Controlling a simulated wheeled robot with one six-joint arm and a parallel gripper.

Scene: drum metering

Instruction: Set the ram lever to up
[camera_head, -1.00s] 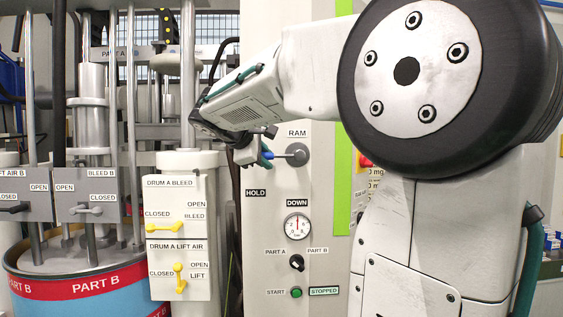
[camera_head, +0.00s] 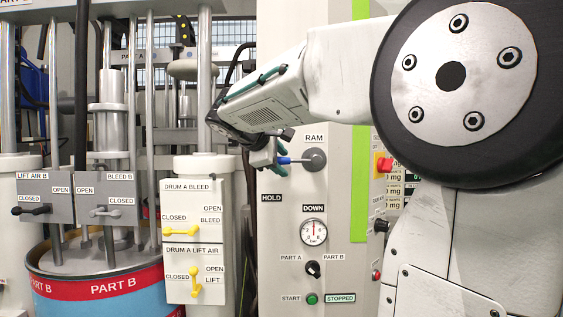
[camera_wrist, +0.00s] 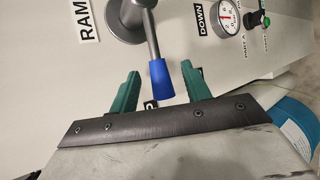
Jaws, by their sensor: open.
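The ram lever (camera_head: 301,160) sits on the pale cabinet under the RAM label. It has a round grey hub, and its arm ends in a blue tip pointing left, towards HOLD's side. In the wrist view the lever's blue grip (camera_wrist: 160,80) reaches between the two green fingers. My gripper (camera_head: 277,160) is beside the blue tip in the head view. In the wrist view my gripper (camera_wrist: 158,88) is open, with a gap visible on each side of the blue grip. An UP label is not visible; my arm may cover it.
Below the lever are a pressure gauge (camera_head: 313,231), a part selector knob (camera_head: 313,269) and a green start button (camera_head: 312,299). A red emergency button (camera_head: 384,165) is at right. Yellow drum valves (camera_head: 181,231) and a Part B drum (camera_head: 110,288) stand left.

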